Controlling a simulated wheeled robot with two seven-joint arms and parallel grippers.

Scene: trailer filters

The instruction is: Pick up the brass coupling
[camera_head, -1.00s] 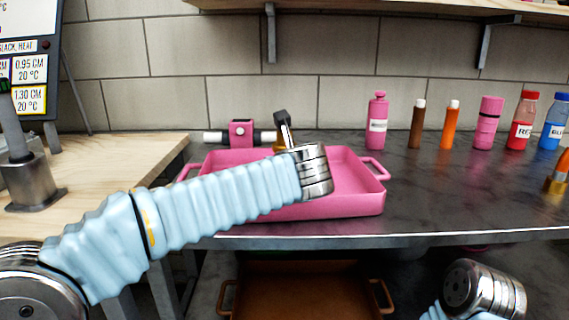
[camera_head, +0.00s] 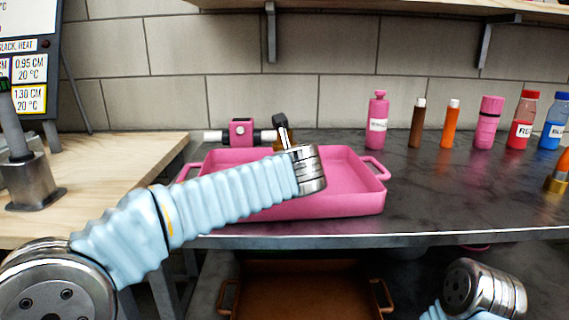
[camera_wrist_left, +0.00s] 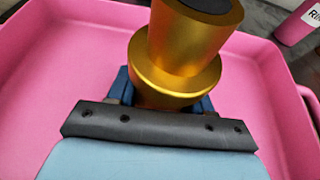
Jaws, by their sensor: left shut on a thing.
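The brass coupling (camera_wrist_left: 185,55) is a gold-coloured stepped cylinder with a dark top, large in the left wrist view. My left gripper (camera_wrist_left: 165,100) is shut on it, with blue fingers on either side of its lower part. The pink tray's floor and walls show around and behind it. In the head view my left gripper (camera_head: 282,128) is at the tray's back edge, mostly hidden by my wrist, with a little brass showing beside it. Whether the coupling touches anything below is hidden. My right arm shows at the lower right, its gripper out of view.
The pink tray (camera_head: 352,185) stands on the dark counter. A pink block on a white pipe (camera_head: 241,132) sits behind it. Several bottles, including a pink one (camera_head: 377,120), line the wall at right. A brown tray (camera_head: 300,290) is below.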

